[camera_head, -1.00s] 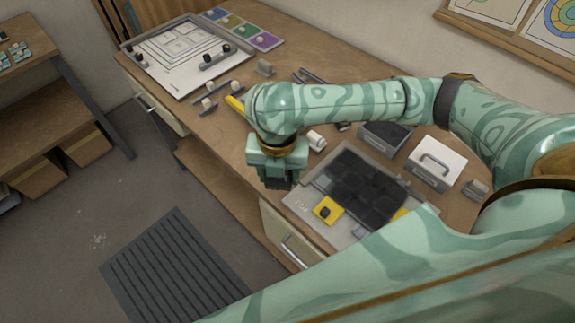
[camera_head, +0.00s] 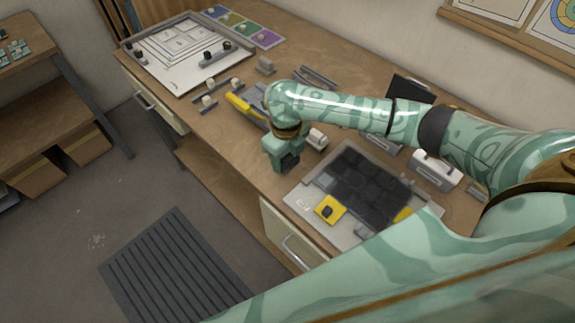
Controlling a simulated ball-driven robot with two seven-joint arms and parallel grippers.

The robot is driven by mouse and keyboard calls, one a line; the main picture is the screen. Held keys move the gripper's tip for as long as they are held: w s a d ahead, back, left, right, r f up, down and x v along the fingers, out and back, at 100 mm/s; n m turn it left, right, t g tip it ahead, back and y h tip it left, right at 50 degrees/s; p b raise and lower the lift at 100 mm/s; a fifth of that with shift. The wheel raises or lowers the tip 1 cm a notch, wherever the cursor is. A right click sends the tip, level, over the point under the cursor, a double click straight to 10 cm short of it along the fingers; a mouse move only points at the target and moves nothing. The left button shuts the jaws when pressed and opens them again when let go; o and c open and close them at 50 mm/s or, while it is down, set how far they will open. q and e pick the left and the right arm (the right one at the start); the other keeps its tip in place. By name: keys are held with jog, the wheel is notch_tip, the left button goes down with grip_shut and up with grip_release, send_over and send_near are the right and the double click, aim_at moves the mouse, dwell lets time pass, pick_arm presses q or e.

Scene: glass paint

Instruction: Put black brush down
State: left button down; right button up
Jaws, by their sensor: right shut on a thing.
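My right gripper (camera_head: 289,163) hangs over the front part of the workbench, just left of the tray with dark pads. It is shut on the black brush; the brush is mostly hidden, and only a dark shape shows at the jaws. I cannot tell whether the brush touches the bench. My left gripper is not in view.
The workbench (camera_head: 225,133) has bare wood to the left of the gripper. A dark pad tray (camera_head: 300,201) with a yellow piece (camera_head: 330,209) lies to the right. A white cylinder (camera_head: 316,138) stands close by. A yellow-edged tool (camera_head: 243,105) and a white drawing board (camera_head: 180,83) lie farther left.

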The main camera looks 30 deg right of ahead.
aim_at(288, 163)
jog(key=shift+w+d+f, duration=0.35)
jog(key=shift+w+f, duration=0.1)
jog(key=shift+f, duration=0.2)
jog(key=shift+w+d+f+b, duration=0.15)
jog(key=shift+f+b, duration=0.25)
jog(key=shift+f, duration=0.55)
jog(key=shift+w+d+f+b, duration=0.15)
jog(key=shift+f+b, duration=0.25)
jog(key=shift+f, duration=0.55)
jog(key=shift+f, duration=0.2)
jog(key=o, duration=1.3)
notch_tip(288, 163, up, 12)
jog(key=p, duration=0.3)
jog(key=shift+r+p, duration=0.2)
jog(key=shift+p, duration=0.15)
